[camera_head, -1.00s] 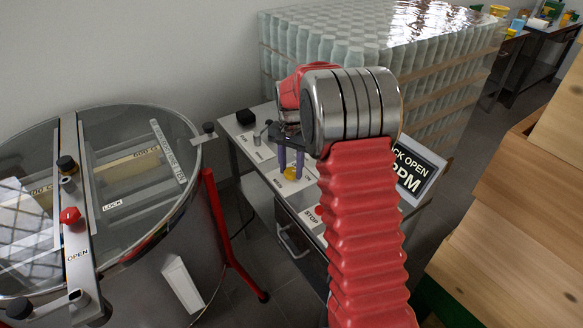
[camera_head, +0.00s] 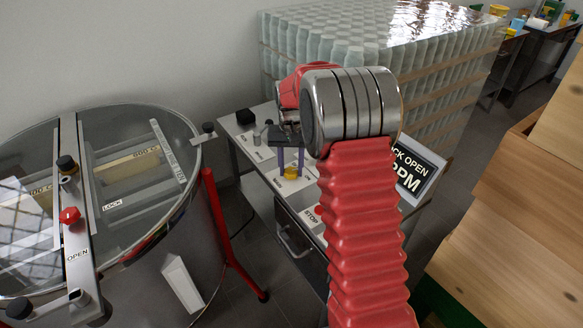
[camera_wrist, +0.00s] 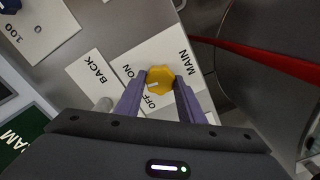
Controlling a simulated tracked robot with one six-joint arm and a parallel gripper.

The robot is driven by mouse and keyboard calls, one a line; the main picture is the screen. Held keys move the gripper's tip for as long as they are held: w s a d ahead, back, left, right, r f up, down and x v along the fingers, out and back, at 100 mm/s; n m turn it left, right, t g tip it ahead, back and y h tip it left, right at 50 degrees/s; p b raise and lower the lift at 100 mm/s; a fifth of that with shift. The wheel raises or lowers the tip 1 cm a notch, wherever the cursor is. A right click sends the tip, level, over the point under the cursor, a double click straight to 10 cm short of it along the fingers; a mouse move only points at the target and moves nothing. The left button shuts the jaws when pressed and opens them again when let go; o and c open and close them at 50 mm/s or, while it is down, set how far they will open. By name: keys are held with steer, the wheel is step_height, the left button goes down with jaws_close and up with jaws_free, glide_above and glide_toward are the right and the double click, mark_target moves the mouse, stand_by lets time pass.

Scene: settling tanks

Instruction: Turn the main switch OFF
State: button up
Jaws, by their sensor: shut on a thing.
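The main switch is a yellow knob (camera_wrist: 160,78) on a white plate (camera_wrist: 181,47) marked MAIN, ON and OFF. A short white mark on the knob lies on its lower left side, toward the OFF lettering. My gripper (camera_wrist: 161,83) has its two purple fingers on either side of the knob and is shut on it. In the head view the yellow knob (camera_head: 291,172) shows below the fingers (camera_head: 290,163) on the bench, partly hidden by them.
A plate marked BACK (camera_wrist: 97,75) lies beside the switch plate. A STOP label (camera_head: 311,217) is nearer on the bench (camera_head: 262,165). A round glass-topped tank (camera_head: 125,190) with a red leg stands left. Wrapped bottles (camera_head: 340,45) stand behind, and wooden boxes (camera_head: 525,210) are at right.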

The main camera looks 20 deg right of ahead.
mark_target(291, 170)
steer(key=n, duration=0.4)
steer(key=shift+w+n, duration=0.1)
steer(key=shift+n, duration=0.2)
steer(key=n, duration=0.4)
steer(key=shift+n, duration=0.3)
steer(key=o, duration=1)
steer(key=shift+o, duration=0.2)
steer(key=shift+r, duration=0.1)
step_height(291, 170, up, 14)
steer(key=shift+f, duration=0.2)
